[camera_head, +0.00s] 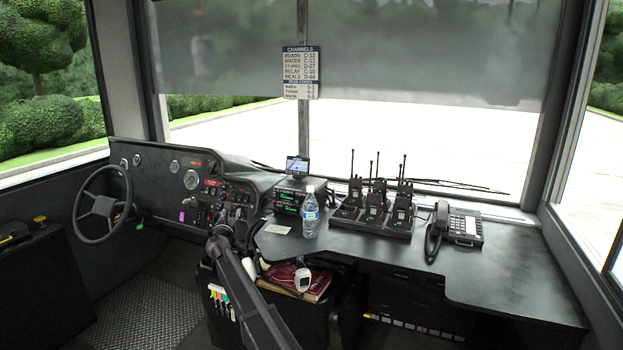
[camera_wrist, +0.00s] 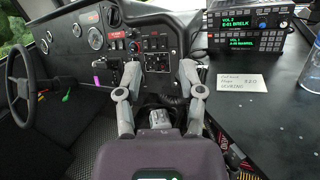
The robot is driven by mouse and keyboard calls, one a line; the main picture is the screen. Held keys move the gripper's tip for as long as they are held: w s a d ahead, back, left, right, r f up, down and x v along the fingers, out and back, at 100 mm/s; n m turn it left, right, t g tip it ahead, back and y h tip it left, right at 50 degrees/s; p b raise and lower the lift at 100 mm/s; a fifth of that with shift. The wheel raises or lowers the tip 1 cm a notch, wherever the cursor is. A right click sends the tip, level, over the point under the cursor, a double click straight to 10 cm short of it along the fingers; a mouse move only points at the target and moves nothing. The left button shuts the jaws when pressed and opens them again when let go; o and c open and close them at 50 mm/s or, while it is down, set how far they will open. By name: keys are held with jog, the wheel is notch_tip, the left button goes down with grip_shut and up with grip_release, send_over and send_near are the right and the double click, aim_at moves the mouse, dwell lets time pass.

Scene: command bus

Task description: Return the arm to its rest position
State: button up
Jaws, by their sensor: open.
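My arm reaches up from the bottom of the head view toward the gap between the dashboard and the desk. My gripper (camera_wrist: 160,78) shows in the wrist view with its two grey fingers spread apart. Nothing is held between them. Beyond the fingers is the dashboard (camera_wrist: 88,45) with its gauges and switches. In the head view the gripper end is dark, near the left end of the desk (camera_head: 340,248), and its fingers are hard to make out there.
A water bottle (camera_head: 310,214), a radio unit (camera_head: 288,202), several walkie-talkies in a charger (camera_head: 372,222) and a desk phone (camera_head: 465,227) stand on the desk. A white card (camera_wrist: 242,82) lies at its left end. The steering wheel (camera_head: 103,206) is at left. A bin with books (camera_head: 318,285) sits beside my arm.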

jog(key=s+d+f+m+g, duration=0.7)
jog(key=s+d+m, duration=0.4)
jog(key=s+d, duration=0.45)
jog(key=s+d+f+m+g, duration=0.65)
jog(key=s+d+m, duration=0.55)
jog(key=s+d, duration=0.4)
jog(key=s+d+f+m+g, duration=0.65)
jog(key=s+d+m, duration=0.45)
jog(key=s+d, duration=0.45)
notch_tip(320, 180, up, 16)
jog(key=s+a+p, duration=0.1)
jog(key=p, duration=1.5)
jog(key=shift+a+t+p, duration=0.2)
jog(key=shift+t+p, duration=0.1)
jog(key=shift+p, duration=0.05)
